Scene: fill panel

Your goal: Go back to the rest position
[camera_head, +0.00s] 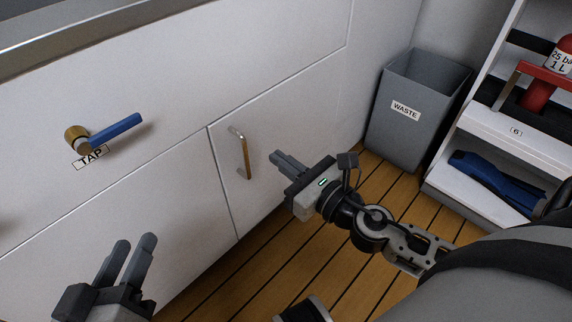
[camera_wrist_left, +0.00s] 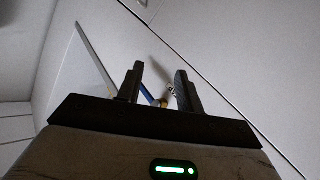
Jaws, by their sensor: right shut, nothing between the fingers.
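My left gripper (camera_head: 126,262) is at the lower left of the head view, in front of the white panel and below the tap. Its two fingers are apart with nothing between them; they also show in the left wrist view (camera_wrist_left: 160,90). My right gripper (camera_head: 287,162) is near the middle, to the right of the brass cabinet handle (camera_head: 243,155) and apart from it. Its fingers are together and hold nothing.
A grey waste bin (camera_head: 405,130) stands on the wooden floor (camera_head: 250,270) at the back right. Beside it is a white shelf (camera_head: 490,135) holding a red container (camera_head: 540,95) and a dark blue item (camera_head: 495,180). The white cabinet front fills the left.

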